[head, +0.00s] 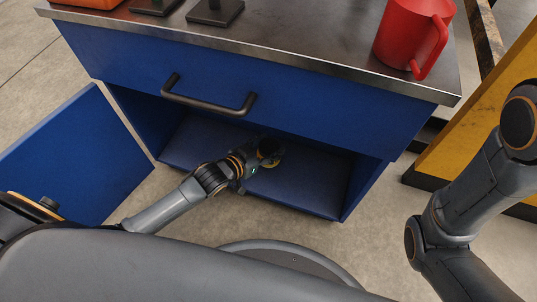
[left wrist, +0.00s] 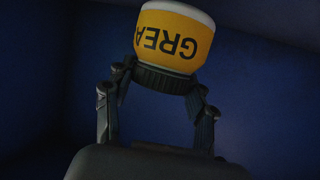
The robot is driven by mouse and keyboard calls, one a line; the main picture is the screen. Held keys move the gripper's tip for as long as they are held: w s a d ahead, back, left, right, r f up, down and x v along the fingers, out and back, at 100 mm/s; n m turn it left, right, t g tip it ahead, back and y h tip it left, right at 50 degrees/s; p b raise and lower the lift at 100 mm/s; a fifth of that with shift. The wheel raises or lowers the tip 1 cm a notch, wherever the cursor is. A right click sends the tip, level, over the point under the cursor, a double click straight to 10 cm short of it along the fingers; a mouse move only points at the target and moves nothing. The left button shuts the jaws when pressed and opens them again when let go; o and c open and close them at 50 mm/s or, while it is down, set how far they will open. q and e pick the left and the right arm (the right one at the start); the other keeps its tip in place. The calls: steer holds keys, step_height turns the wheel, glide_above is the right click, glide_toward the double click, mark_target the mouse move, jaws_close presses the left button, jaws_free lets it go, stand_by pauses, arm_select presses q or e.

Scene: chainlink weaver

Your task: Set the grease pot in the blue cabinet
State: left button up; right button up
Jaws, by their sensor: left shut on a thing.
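The blue cabinet (head: 310,190) stands under the metal worktop with its lower compartment open. My left arm reaches into it, and my left gripper (head: 266,156) is inside, low over the compartment floor. The grease pot (head: 273,162) shows there only as a small yellow patch, mostly hidden by the gripper. In the left wrist view the grease pot (left wrist: 172,38) is yellow with a pale rim, a dark lid and black letters "GREA" that appear upside down. My left gripper (left wrist: 158,95) is shut on its dark lid. Whether the pot touches the floor I cannot tell. My right gripper is out of view.
The cabinet door (head: 80,150) stands swung open at the left. A closed drawer with a dark handle (head: 208,102) is above the opening. A red mug (head: 408,32) stands on the worktop (head: 300,38). Free floor space shows to both sides of my left arm inside the compartment.

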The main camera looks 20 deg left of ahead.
mark_target(262, 156)
arm_select(q)
step_height(262, 156, down, 3)
steer(key=shift+f+b, duration=0.15)
steer(key=shift+b, duration=0.75)
steer(key=o, duration=1.4)
steer(key=shift+c, duration=0.2)
